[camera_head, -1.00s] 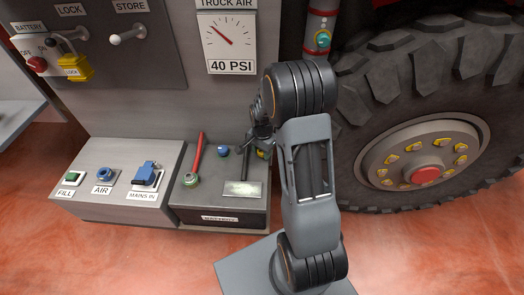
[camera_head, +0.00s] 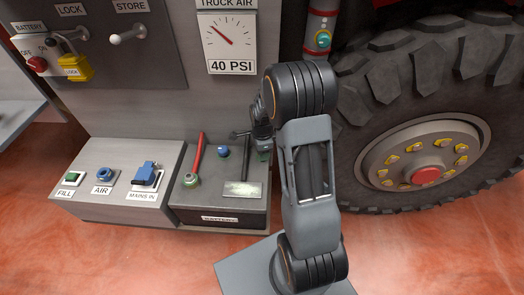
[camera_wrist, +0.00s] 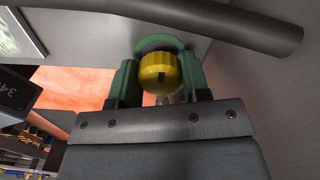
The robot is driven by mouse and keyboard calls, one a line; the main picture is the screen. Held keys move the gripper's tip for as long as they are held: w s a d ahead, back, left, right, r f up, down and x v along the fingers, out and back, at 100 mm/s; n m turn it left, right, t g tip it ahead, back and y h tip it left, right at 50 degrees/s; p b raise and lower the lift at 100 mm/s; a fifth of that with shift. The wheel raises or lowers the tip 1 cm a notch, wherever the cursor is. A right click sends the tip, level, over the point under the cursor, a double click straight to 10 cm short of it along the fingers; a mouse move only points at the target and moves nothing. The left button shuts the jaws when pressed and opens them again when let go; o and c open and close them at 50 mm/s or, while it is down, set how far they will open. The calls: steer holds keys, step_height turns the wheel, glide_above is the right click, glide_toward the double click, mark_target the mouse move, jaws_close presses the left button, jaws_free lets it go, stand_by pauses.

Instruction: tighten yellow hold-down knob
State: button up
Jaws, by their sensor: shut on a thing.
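The yellow hold-down knob (camera_wrist: 160,73) sits between the two green fingers of my gripper (camera_wrist: 160,80) in the wrist view. The gripper is shut on it, with a finger at each side. A round green collar (camera_wrist: 158,43) shows behind the knob. In the head view my gripper (camera_head: 263,149) is low at the back right corner of the battery box (camera_head: 222,215), and the knob is hidden by it.
A red cable (camera_head: 198,152) and a blue cap (camera_head: 223,152) stand on the battery box, left of my gripper. A dark tube (camera_wrist: 245,33) crosses close above the fingers in the wrist view. The truck's large tyre (camera_head: 365,115) is to the right.

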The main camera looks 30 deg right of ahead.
steer(key=shift+w+r, duration=0.25)
steer(key=o, duration=0.9)
steer(key=shift+s+f, duration=0.15)
steer(key=shift+o, duration=0.2)
step_height(320, 180, up, 14)
steer(key=p, duration=0.1)
steer(key=shift+f, duration=0.1)
stand_by(0.4)
